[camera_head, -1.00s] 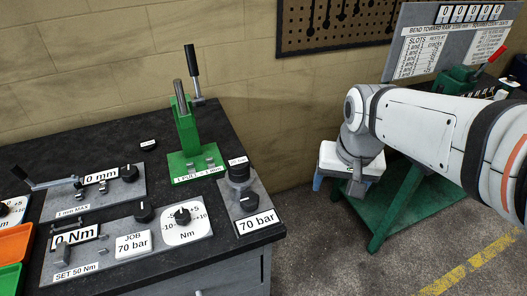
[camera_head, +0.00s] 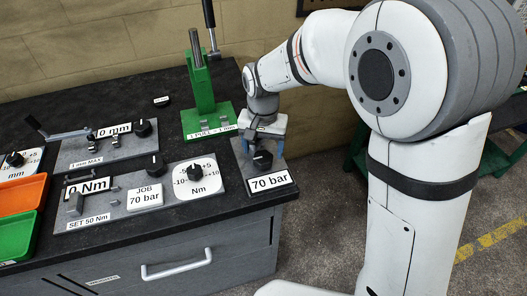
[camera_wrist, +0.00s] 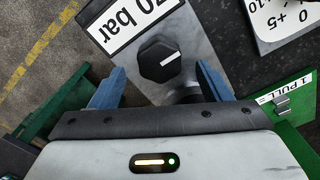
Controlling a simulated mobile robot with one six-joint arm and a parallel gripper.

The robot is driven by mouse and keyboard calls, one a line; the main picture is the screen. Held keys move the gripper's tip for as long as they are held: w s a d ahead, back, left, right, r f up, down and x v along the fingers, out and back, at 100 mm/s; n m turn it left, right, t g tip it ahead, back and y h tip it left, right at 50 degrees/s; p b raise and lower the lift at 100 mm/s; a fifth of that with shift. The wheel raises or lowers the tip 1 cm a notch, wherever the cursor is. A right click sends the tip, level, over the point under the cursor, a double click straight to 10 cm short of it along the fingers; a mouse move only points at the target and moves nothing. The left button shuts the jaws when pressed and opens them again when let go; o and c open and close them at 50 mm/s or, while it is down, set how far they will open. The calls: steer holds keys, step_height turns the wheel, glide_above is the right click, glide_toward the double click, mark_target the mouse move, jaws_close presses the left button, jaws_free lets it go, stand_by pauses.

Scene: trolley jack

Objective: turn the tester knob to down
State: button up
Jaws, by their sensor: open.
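A black faceted knob (camera_head: 262,160) with a white pointer line sits on a grey plate (camera_head: 240,150) labelled 70 bar, at the bench's right end. It also shows in the wrist view (camera_wrist: 159,61), its line pointing right and slightly up. No label reading tester is legible, so I cannot confirm which knob bears that name. My gripper (camera_head: 264,146) is open and empty above this plate, just behind the knob in the head view. In the wrist view my gripper's blue fingers (camera_wrist: 158,80) are spread on either side, apart from the knob. A dark round part (camera_wrist: 184,95) behind the knob is partly hidden.
Other black knobs stand on the Nm dial (camera_head: 195,173), the 0 Nm panel (camera_head: 154,166) and the 0 mm panel (camera_head: 143,128). A green press (camera_head: 202,90) with an upright lever stands close behind my gripper. Orange (camera_head: 22,195) and green trays lie at far left.

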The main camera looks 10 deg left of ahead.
mark_target(262, 160)
steer(key=shift+f, duration=1.2)
steer(key=c, duration=1)
steer(key=shift+o, duration=0.2)
